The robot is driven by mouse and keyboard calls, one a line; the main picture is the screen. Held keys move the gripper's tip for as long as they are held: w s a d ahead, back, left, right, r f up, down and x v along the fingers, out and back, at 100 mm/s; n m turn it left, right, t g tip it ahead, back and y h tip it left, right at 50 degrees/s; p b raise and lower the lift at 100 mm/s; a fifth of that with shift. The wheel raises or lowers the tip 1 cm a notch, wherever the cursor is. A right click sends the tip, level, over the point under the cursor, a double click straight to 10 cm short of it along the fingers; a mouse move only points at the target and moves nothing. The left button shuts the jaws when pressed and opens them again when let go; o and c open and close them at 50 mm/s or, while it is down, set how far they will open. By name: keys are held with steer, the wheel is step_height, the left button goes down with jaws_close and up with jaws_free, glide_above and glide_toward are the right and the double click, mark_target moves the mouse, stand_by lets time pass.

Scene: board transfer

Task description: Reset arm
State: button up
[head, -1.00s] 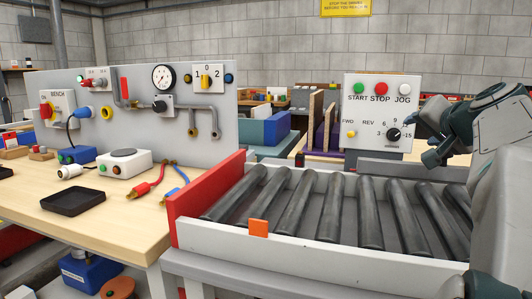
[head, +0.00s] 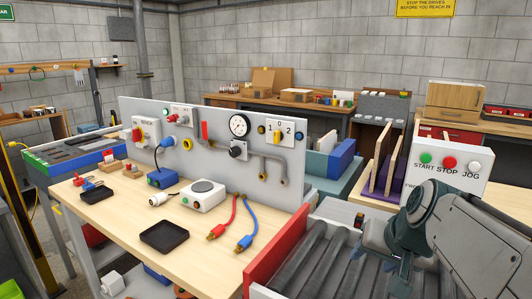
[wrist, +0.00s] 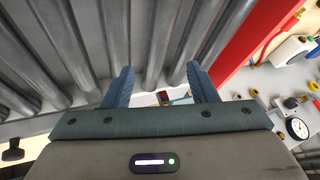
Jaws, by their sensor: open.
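My gripper (wrist: 160,84) is open in the wrist view, with its two blue fingers apart and nothing between them. It points at the grey rollers of the conveyor (wrist: 145,35), and I cannot tell its exact height above them. In the head view my arm reaches in from the right over the conveyor (head: 310,262), in front of the control box (head: 452,165) with its START, STOP and JOG buttons. The arm covers the lower part of this box.
A workbench (head: 130,225) on the left holds a black tray (head: 164,237), a white button box (head: 204,195), red and blue leads and an upright panel (head: 215,160). A red end plate (head: 277,252) stands between bench and conveyor. Wooden boards (head: 384,160) stand upright behind.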

steer(key=s+a+n+g+h+p, duration=0.1)
steer(key=s+a+n+g+p, duration=0.2)
steer(key=s+a+p, duration=0.3)
steer(key=s+r+n+p, duration=0.1)
steer(key=s+p, duration=0.2)
steer(key=s, duration=0.1)
steer(key=shift+g, duration=0.3)
